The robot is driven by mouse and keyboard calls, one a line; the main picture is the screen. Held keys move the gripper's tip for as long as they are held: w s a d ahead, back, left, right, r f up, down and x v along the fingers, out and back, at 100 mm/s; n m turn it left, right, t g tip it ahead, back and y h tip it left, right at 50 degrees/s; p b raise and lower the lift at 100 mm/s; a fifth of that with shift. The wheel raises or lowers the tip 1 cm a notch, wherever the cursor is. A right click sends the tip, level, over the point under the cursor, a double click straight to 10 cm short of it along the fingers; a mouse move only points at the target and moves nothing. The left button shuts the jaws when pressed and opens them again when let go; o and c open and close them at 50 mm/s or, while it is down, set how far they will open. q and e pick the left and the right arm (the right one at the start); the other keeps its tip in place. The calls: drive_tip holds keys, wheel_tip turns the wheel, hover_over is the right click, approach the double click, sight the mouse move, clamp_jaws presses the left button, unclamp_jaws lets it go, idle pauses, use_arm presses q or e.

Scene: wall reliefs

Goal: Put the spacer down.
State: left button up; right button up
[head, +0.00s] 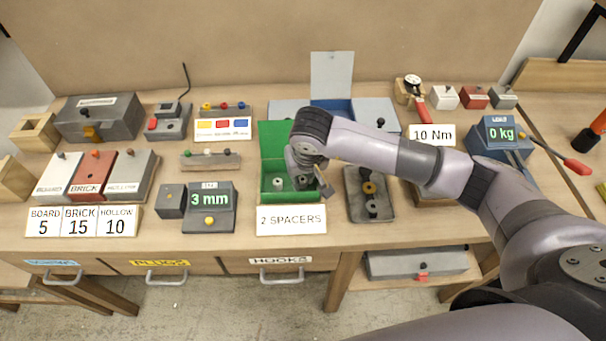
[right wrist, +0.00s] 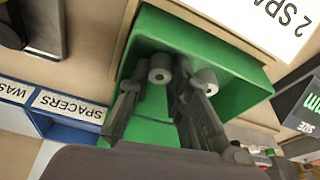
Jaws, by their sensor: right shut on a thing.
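My right gripper (head: 304,181) reaches down into the open green box (head: 264,160) behind the "2 SPACERS" card (head: 291,219). In the right wrist view its fingers are closed on a pale round spacer (right wrist: 160,69) with a dark hole, inside the green box (right wrist: 250,88). I cannot tell whether the held spacer touches the box floor. A second spacer (right wrist: 205,79) is in the box, just outside one finger. In the head view one spacer (head: 278,183) shows at the left of the box; the gripper hides much of the right side. My left gripper is not in view.
A grey gauge reading 3 mm (head: 209,207) stands left of the box. Blue bins (head: 331,104) stand behind. A compartment is labelled SPACERS (right wrist: 68,106) in the wrist view.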

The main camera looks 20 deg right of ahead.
drive_tip(key=shift+f, duration=0.3)
drive_tip(key=shift+o, duration=1.3)
drive_tip(key=shift+b, duration=0.3)
drive_tip(key=shift+o, duration=0.9)
drive_tip(key=shift+r+p, duration=0.25)
drive_tip(key=shift+p, duration=0.1)
drive_tip(key=b+v, duration=0.2)
drive_tip(key=v, duration=0.9)
drive_tip(key=shift+s+r+b, duration=0.2)
drive_tip(key=shift+r+b, duration=0.1)
drive_tip(key=shift+r, duration=0.1)
